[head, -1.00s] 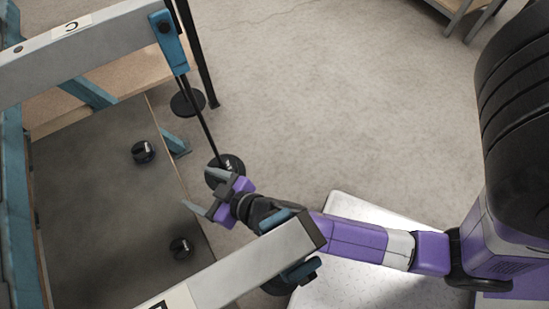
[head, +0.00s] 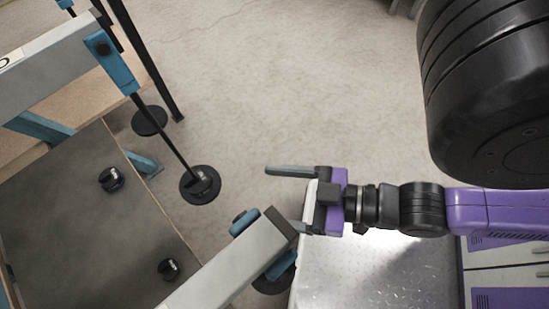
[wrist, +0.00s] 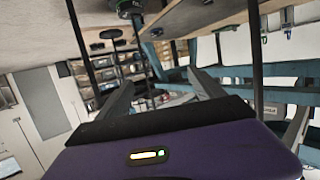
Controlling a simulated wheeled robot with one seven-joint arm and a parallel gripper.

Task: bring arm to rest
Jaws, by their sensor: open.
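My gripper (head: 283,199) is open and empty in the head view, its two grey fingers pointing left. It is over the pale floor, above the left edge of a white plate. The near finger's tip is by the end of the lower grey beam (head: 235,268), and I cannot tell whether they touch. My purple and black arm (head: 495,210) reaches in from the right. In the wrist view the two fingers (wrist: 160,95) are spread with nothing between them.
A lever frame stands at left, with an upper grey beam (head: 50,68), a blue bracket (head: 112,62) and a thin black rod ending at a round black base (head: 200,185). A dark panel (head: 75,215) carries two black knobs. Open floor (head: 300,90) lies at upper middle.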

